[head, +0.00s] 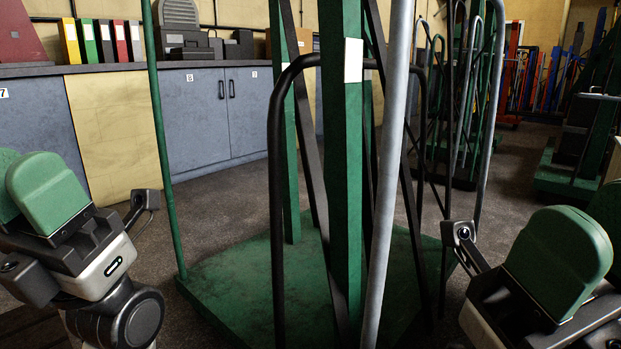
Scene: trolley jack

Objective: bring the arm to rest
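A green trolley (347,170) stands upright straight ahead in the head view, with a flat green base plate (230,285) on the floor. A black tubular hoop (276,190) and a pale grey pole (392,170) rise at its front. My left gripper (146,201) is at the left, beside the trolley and apart from it. My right gripper (461,236) is at the lower right, near the trolley's right side; I cannot tell whether it touches. Only small dark parts of both grippers show, so their opening is unclear. I see nothing held in either.
Grey cabinets (205,115) with a dark worktop line the back left, carrying colourful binders (88,42). More trolleys with hoops (470,100) stand behind at the right, and a green-based one (570,170) at far right. Bare dark floor (215,210) lies between trolley and cabinets.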

